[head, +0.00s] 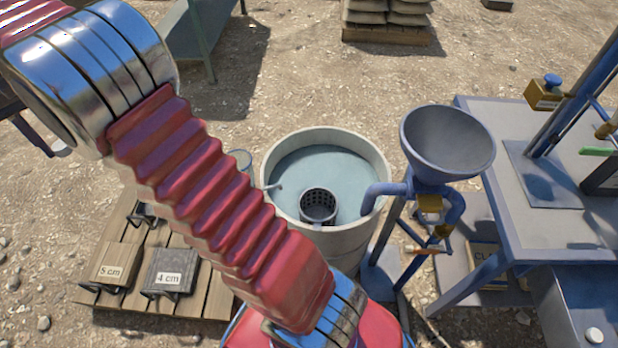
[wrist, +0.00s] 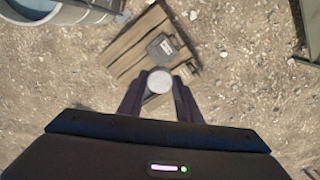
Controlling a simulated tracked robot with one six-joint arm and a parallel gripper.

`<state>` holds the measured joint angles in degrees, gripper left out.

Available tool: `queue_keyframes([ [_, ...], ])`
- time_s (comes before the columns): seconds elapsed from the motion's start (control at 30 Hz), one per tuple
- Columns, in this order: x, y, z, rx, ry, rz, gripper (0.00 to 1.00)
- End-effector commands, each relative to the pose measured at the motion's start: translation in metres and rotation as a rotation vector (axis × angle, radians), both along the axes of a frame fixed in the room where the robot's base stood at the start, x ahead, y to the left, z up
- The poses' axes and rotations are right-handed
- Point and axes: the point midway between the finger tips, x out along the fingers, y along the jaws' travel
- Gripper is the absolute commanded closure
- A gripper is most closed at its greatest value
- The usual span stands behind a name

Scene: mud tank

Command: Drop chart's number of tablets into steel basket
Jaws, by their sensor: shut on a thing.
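My gripper (wrist: 160,90) is shut on a pale round tablet (wrist: 159,82), held between its two dark fingertips in the wrist view. In that view it hangs over the wooden pallet, apart from the tank. The dark perforated steel basket (head: 318,205) sits inside the near rim of the round tank (head: 378,157) in the head view. The tank holds grey-blue liquid. Whether tablets lie in the basket cannot be told. A white round piece (head: 594,335) lies at the lower right of the head view. I see no readable chart. My gripper is outside the head view.
The wooden pallet (head: 205,297) bears blocks labelled 5 cm (head: 112,268) and 4 cm (head: 170,272). A grey funnel (head: 448,145) on a blue stand is right of the tank. A blue-grey table (head: 480,125) stands farther right. Sacks (head: 388,12) lie behind.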

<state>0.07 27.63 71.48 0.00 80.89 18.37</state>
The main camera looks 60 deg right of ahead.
Motion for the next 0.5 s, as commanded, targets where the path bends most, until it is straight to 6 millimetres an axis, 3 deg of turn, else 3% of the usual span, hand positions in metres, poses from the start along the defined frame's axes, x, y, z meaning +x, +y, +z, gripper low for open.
queue_keyframes([
  [0.27,-0.001,0.008,-0.001,0.000,0.000,0.011,0.91],
  [0.37,-0.002,-0.003,-0.006,0.000,0.001,-0.012,0.91],
  [0.5,-0.008,-0.032,-0.019,0.000,0.003,-0.076,0.91],
])
